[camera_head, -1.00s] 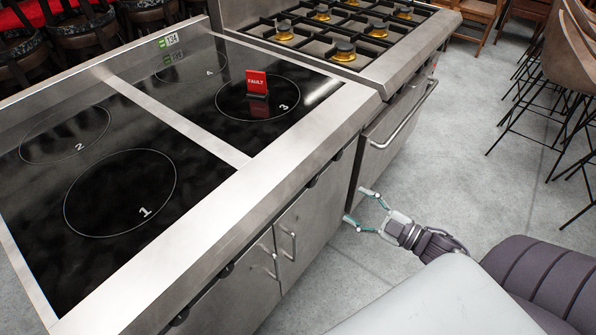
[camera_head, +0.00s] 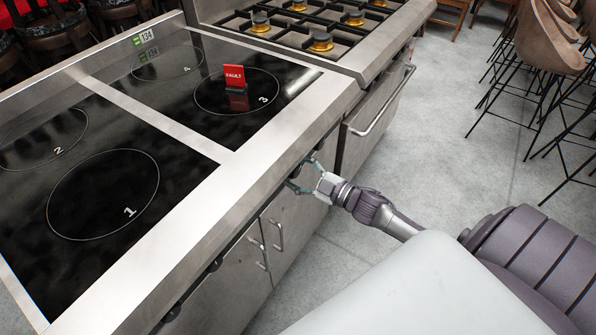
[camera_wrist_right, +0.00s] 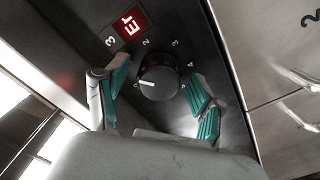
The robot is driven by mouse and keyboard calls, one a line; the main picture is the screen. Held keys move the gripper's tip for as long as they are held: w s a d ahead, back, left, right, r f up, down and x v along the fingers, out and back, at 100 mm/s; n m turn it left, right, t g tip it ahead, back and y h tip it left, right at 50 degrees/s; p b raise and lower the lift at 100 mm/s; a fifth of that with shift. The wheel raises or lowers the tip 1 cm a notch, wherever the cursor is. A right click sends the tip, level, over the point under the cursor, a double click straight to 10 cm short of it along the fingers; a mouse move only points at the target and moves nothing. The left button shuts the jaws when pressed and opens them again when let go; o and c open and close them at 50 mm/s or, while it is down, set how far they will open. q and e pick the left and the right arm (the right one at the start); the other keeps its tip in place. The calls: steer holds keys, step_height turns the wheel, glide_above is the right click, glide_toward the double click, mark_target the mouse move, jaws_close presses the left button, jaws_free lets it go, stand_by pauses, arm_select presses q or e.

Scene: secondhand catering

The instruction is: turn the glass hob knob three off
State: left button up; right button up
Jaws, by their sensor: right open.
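The glass hob (camera_head: 150,118) has numbered cooking zones, with a red FAULT sign (camera_head: 234,76) standing on zone 3. In the right wrist view, knob three (camera_wrist_right: 158,82) is round and black, and its white pointer line aims to the left of the picture. My right gripper (camera_head: 300,171) is open at the hob's front panel. In the wrist view its teal-padded fingers (camera_wrist_right: 159,73) are on either side of the knob, seemingly apart from it. My left gripper is out of view.
A gas range (camera_head: 310,30) with several burners adjoins the hob, with an oven handle (camera_head: 385,108) on its front. Cupboard handles (camera_head: 278,236) are below the hob panel. Bar stools (camera_head: 555,50) stand at the right; the floor between is clear.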

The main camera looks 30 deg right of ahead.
steer(key=shift+c, duration=0.2)
steer(key=c, duration=1.1)
steer(key=shift+n, duration=0.3)
steer(key=n+b, duration=0.1)
steer(key=n, duration=0.3)
steer(key=shift+f, duration=0.1)
steer(key=n+b, duration=0.1)
steer(key=n, duration=0.4)
steer(key=shift+n, duration=0.4)
steer(key=o, duration=1.1)
